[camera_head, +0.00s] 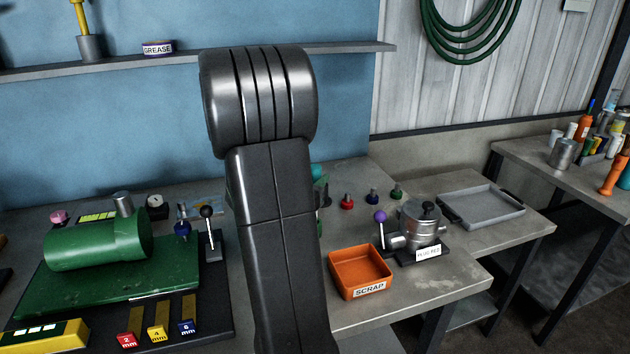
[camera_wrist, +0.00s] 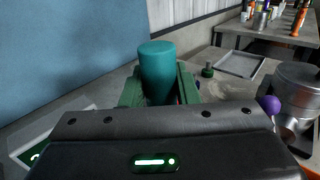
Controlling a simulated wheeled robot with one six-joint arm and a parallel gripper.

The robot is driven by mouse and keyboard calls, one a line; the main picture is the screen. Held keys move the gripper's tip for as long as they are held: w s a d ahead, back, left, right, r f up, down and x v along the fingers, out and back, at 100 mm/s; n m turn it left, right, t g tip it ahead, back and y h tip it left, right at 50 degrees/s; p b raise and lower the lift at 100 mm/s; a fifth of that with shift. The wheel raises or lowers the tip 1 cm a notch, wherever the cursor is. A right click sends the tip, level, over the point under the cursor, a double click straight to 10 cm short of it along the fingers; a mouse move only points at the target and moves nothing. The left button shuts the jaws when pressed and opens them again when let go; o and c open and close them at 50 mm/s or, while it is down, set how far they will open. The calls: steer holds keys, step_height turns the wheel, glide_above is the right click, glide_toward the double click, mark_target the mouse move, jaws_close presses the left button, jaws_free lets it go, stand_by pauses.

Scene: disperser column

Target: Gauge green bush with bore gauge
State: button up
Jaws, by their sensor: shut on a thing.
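In the wrist view my gripper (camera_wrist: 160,92) is shut on an upright teal cylinder (camera_wrist: 158,62), with a green finger on each side. The lower end of the cylinder is hidden by my gripper body. In the head view my arm hides most of the gripper; a bit of the teal cylinder (camera_head: 316,170) shows at the arm's right edge. A small green-topped piece (camera_head: 397,191) stands on the bench to the right, also in the wrist view (camera_wrist: 208,70). A small round dial (camera_head: 155,201) stands at the back left. I cannot tell which piece is the bush or the bore gauge.
An orange SCRAP tray (camera_head: 361,272), a metal pot (camera_head: 421,222) and a purple-knobbed lever (camera_head: 380,217) are right of my arm. A green machine body (camera_head: 98,243) fills the left. A grey tray (camera_head: 481,208) is empty.

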steer(key=shift+f+b, duration=1.55)
steer(key=shift+b, duration=0.95)
steer(key=shift+r, duration=0.15)
stand_by(1.0)
steer(key=shift+r+p, duration=0.8)
steer(key=shift+r, duration=1.55)
steer(key=shift+s, duration=0.1)
